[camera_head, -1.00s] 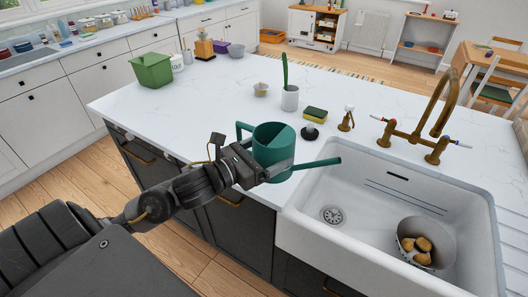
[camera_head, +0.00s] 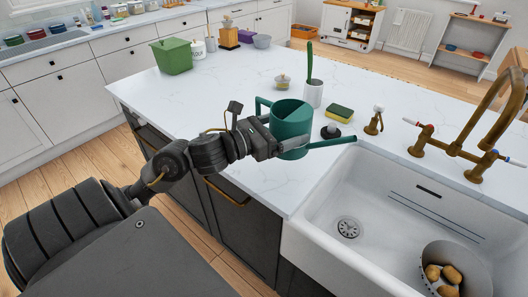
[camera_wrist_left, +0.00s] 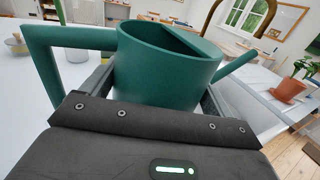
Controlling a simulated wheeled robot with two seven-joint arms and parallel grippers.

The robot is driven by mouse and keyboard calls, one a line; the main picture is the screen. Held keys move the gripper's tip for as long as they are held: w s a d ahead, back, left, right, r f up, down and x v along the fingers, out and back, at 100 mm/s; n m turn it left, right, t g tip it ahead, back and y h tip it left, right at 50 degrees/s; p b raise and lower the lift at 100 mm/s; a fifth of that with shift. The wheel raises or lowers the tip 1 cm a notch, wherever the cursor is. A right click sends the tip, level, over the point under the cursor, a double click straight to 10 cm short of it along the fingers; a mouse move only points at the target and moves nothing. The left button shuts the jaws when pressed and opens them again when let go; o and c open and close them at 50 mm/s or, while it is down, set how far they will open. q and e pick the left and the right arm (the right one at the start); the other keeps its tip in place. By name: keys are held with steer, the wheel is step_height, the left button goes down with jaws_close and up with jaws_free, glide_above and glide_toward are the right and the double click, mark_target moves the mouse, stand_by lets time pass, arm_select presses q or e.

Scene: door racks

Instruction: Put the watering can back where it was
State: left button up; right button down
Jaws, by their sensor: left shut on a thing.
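The green watering can (camera_head: 288,122) is upright over the white counter near its front edge, left of the sink. Its spout points right and its handle is on the left. My left gripper (camera_head: 284,147) is shut on the can's lower body, coming from the front left. In the left wrist view the can (camera_wrist_left: 165,75) fills the space between the fingers. Its base is hidden there, and I cannot tell whether it touches the counter (camera_head: 220,110). My right gripper is not in view.

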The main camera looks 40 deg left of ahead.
arm_select(q)
steer(key=a, duration=0.1)
steer(key=a+f+p, duration=0.1)
steer(key=a, duration=0.2)
steer(key=shift+w+f, duration=0.15)
steer(key=shift+w, duration=0.25)
steer(key=a+f, duration=0.2)
steer(key=w+a+f+p, duration=0.1)
steer(key=a+f, duration=0.1)
steer(key=f, duration=0.1)
steer(key=f+p, duration=0.1)
steer(key=a+f+p, duration=0.1)
steer(key=f, duration=0.1)
steer(key=shift+w+f, duration=0.1)
steer(key=shift+w, duration=0.05)
steer(key=shift+f, duration=0.55)
steer(key=shift+d, duration=0.1)
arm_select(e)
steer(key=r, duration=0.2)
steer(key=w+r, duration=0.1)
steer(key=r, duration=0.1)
